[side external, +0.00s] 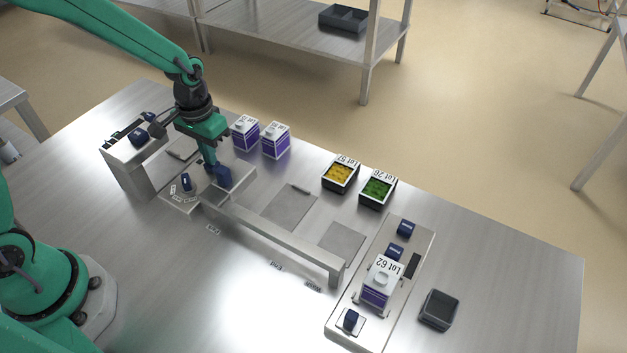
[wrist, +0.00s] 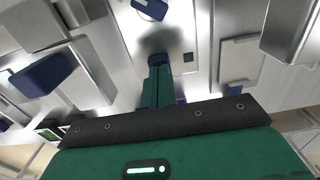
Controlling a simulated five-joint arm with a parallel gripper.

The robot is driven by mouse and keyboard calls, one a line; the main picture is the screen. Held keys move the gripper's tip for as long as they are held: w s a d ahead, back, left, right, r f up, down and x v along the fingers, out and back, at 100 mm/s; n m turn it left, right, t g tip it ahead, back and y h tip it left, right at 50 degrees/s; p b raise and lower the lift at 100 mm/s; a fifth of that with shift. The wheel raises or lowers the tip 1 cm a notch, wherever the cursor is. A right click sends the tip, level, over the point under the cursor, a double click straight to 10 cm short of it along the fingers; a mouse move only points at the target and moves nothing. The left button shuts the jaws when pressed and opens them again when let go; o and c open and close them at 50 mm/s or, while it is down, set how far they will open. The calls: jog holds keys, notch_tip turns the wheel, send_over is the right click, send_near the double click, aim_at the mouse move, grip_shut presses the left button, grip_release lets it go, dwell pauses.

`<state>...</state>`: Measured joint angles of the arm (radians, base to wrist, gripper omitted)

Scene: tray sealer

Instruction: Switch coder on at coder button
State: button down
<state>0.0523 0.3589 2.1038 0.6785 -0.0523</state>
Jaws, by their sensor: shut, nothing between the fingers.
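My gripper (side external: 210,165) points down over the sealer at the left of the table in the side view. Its green fingers (wrist: 158,85) are together in the wrist view, with nothing held between them. A blue block (side external: 223,175) stands right beside the fingertips in the side view; I cannot tell whether they touch. A blue knob (side external: 186,182) sits on a plate with small labels just left of the fingers. Two blue buttons, one upper (side external: 406,227) and one lower (side external: 394,252), are on the right-hand panel (side external: 418,245). No readable label shows which one is the coder button.
White-and-purple Lot cartons (side external: 276,140) stand behind the sealer. A yellow-filled tray (side external: 340,174) and a green-filled tray (side external: 376,189) lie farther right. A Lot 62 carton (side external: 380,282) is on the right panel, with an empty dark tray (side external: 439,309) beside it. The front table is clear.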

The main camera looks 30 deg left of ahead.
jog(key=shift+f, duration=0.45)
jog(key=shift+r, duration=1.15)
notch_tip(320, 180, up, 12)
dwell(1.2)
jog(key=shift+r, duration=0.1)
jog(key=s+a+r+t, duration=0.1)
jog(key=s+r+t, duration=0.1)
jog(key=s, duration=0.6)
jog(key=s+a+r+t, duration=0.1)
jog(key=s+r+t, duration=0.2)
jog(key=s, duration=0.4)
jog(key=shift+s+r+t, duration=0.3)
jog(key=shift+s+r, duration=0.1)
jog(key=shift+r, duration=0.2)
